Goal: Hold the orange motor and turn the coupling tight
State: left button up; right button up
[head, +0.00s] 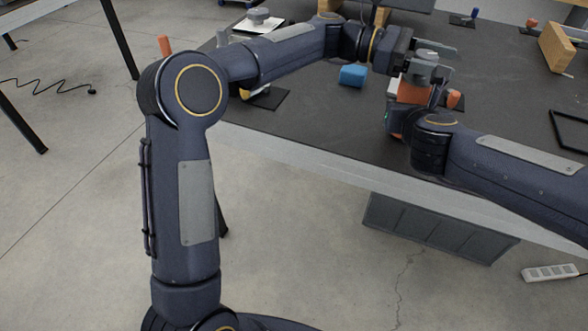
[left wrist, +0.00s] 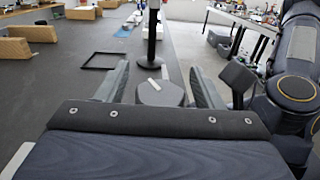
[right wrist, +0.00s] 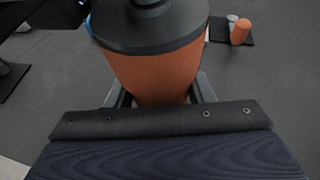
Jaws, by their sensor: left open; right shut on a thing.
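The orange motor (head: 412,93) stands upright near the table's front edge. It fills the middle of the right wrist view (right wrist: 155,78), under a dark round top (right wrist: 150,30). My right gripper (right wrist: 162,92) is shut on its orange body; the arm partly hides this in the head view. The grey coupling (head: 424,70) is on top of the motor. In the left wrist view the coupling (left wrist: 160,93) shows a flat, angular grey top between the fingers. My left gripper (head: 432,52) is open around the coupling, with gaps on both sides.
A blue block (head: 352,76) lies left of the motor. An orange peg (head: 454,98) stands close to its right. A thin black frame (head: 572,130) and a wooden block (head: 557,47) are farther right. The table's front edge (head: 330,165) runs below my arms.

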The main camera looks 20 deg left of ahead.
pick_arm(q)
jog(key=n+t, duration=0.1)
jog(key=t, duration=0.1)
jog(key=n+t+y, duration=0.1)
jog(key=n+t, duration=0.1)
jog(key=t, duration=0.1)
jog(key=n+t, duration=0.1)
jog(key=t, duration=0.1)
jog(key=shift+w+n, duration=0.25)
jog(key=shift+n, duration=0.15)
jog(key=s+a+t, duration=0.1)
jog(key=s+a, duration=0.5)
jog(key=a, duration=0.6)
jog(key=s+a+f+m+g+y, duration=0.1)
jog(key=s+f+m+y, duration=0.3)
jog(key=s, duration=0.5)
jog(key=s+a+f+m+g+y, duration=0.1)
jog(key=s+a+f+m+y, duration=0.3)
jog(key=s+f+m, duration=0.4)
jog(key=shift+s+f+m, duration=0.3)
jog(key=shift+s+m, duration=0.2)
jog(key=shift+m, duration=0.1)
